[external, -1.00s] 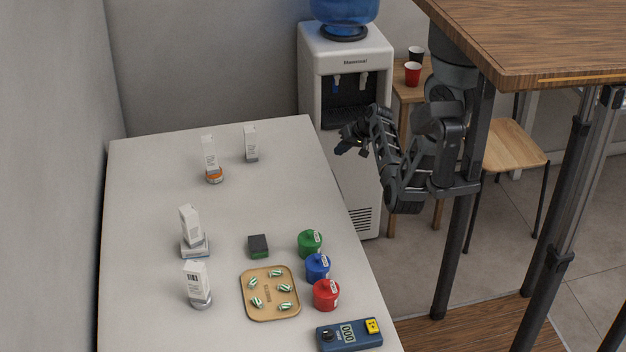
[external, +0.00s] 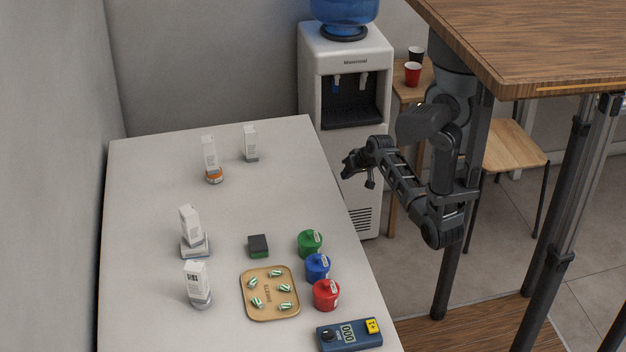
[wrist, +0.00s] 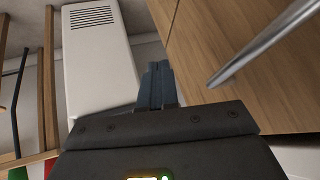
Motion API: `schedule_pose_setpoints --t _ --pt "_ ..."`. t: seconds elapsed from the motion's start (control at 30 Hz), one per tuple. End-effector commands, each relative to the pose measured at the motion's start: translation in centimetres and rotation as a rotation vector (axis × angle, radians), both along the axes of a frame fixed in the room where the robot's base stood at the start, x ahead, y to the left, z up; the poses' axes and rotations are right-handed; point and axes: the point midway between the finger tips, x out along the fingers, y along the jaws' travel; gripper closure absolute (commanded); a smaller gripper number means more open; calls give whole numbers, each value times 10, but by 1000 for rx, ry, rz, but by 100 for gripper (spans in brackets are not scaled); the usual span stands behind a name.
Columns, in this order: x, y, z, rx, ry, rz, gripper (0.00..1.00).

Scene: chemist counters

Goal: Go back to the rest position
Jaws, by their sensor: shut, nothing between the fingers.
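My gripper (external: 347,167) is at the end of my folded dark arm, in the air just off the right edge of the white counter (external: 150,320) and in front of the water dispenser. It is shut and empty. In the wrist view my gripper's fingers (wrist: 158,84) are together with nothing between them. No object of the counter is touched by it.
On the counter are a tray (external: 270,316) with several striped capsules, green (external: 310,245), blue (external: 317,268) and red (external: 326,296) jars, a dark green block (external: 258,247), a blue meter (external: 349,336) and several white boxes. A water dispenser (external: 312,60) stands behind; a wooden tabletop (external: 540,50) overhangs at right.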

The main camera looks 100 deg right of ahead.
Motion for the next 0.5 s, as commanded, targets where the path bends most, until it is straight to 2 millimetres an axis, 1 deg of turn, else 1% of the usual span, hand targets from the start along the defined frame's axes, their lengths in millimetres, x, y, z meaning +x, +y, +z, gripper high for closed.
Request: schedule_pose_setpoints --t 0.03,0.2,0.37,0.5 --pt "2 19 -12 -30 30 29 100" --pt "12 67 -21 -154 70 121 100" --pt "21 112 -19 -254 65 221 100" --pt "28 151 -12 -324 35 316 100"
